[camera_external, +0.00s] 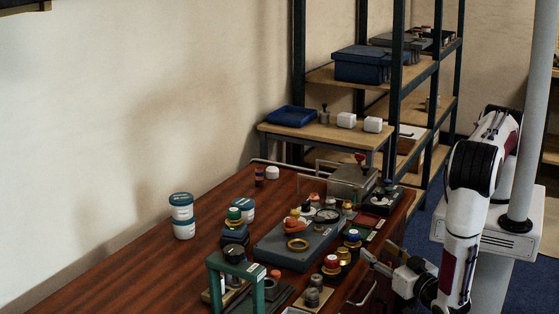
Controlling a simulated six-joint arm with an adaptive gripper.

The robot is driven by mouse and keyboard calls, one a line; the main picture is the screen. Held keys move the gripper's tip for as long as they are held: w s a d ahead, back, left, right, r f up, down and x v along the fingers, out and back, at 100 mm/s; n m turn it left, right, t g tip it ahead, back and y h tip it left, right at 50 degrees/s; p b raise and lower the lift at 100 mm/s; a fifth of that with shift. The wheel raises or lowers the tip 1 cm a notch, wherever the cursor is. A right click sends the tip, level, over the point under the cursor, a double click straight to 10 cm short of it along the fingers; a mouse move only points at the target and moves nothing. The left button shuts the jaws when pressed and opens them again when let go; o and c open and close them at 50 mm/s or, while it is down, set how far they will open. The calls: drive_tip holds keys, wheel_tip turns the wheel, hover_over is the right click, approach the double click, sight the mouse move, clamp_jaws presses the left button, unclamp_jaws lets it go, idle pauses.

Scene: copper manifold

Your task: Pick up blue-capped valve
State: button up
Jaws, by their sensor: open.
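A small valve with a blue cap (353,235) and a yellowish body stands upright near the right edge of the wooden table. My gripper (368,262) is open, just right of and slightly below it in the picture. The gripper appears empty and apart from the valve, though the fingertips are small here. A red-capped valve (331,262) stands close by on the left.
A grey block (280,248) with an orange part and a yellow ring lies left of the valve. A green frame (215,265) rises at the front. White tubs (182,210) stand at the left; bare wood (130,265) is clear there. Shelves (425,75) stand behind.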

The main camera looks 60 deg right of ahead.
sight(358, 236)
drive_tip(key=shift+w, duration=0.1)
drive_tip(key=shift+x, duration=2.9)
drive_tip(key=shift+w+d, duration=0.1)
drive_tip(key=shift+x, duration=2.85)
drive_tip(key=c, duration=1.3)
